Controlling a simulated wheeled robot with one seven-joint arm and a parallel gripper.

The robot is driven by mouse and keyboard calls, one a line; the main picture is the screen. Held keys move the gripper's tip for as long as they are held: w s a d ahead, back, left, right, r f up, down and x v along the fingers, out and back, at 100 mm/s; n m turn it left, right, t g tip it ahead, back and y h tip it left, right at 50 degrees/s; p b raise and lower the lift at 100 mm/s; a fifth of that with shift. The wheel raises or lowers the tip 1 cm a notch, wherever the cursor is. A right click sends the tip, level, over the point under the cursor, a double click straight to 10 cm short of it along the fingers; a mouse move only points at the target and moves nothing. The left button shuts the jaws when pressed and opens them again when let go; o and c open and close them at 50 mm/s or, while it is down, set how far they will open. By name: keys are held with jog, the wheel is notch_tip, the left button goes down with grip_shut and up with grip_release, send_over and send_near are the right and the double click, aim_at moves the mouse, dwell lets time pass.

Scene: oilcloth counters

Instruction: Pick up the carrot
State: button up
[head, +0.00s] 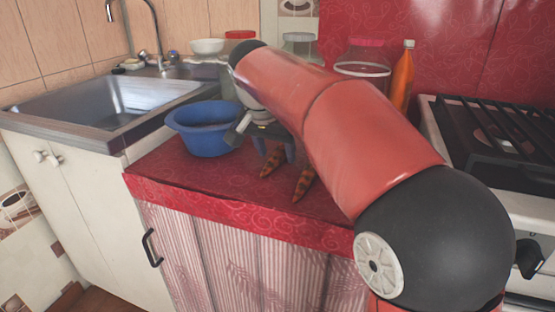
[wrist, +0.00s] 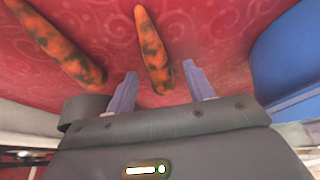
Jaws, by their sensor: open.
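Two dark-mottled orange carrots lie on the red counter. One carrot (head: 272,162) is under my gripper (head: 274,150), nearer the blue bowl; the other carrot (head: 304,183) lies to its right, apart from it. In the wrist view, my gripper (wrist: 160,76) is open, and the nearer carrot (wrist: 153,45) shows between its two fingers, thick end toward the palm. The other carrot (wrist: 58,45) is outside the fingers at the left. No finger visibly touches a carrot; the height gap is hard to judge. My arm hides part of the counter in the head view.
A blue bowl (head: 208,137) stands close left of my gripper; it also shows in the wrist view (wrist: 292,65). Behind my arm are jars (head: 363,62) and an orange bottle (head: 402,78). A sink (head: 105,103) is left, a stove (head: 495,140) right. The counter's front is clear.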

aim_at(276, 154)
jog(key=shift+w+d+f, duration=0.1)
jog(key=shift+f, duration=0.15)
jog(key=c, duration=1)
jog(key=shift+c, duration=0.2)
notch_tip(276, 154, up, 20)
jog(key=p, duration=0.4)
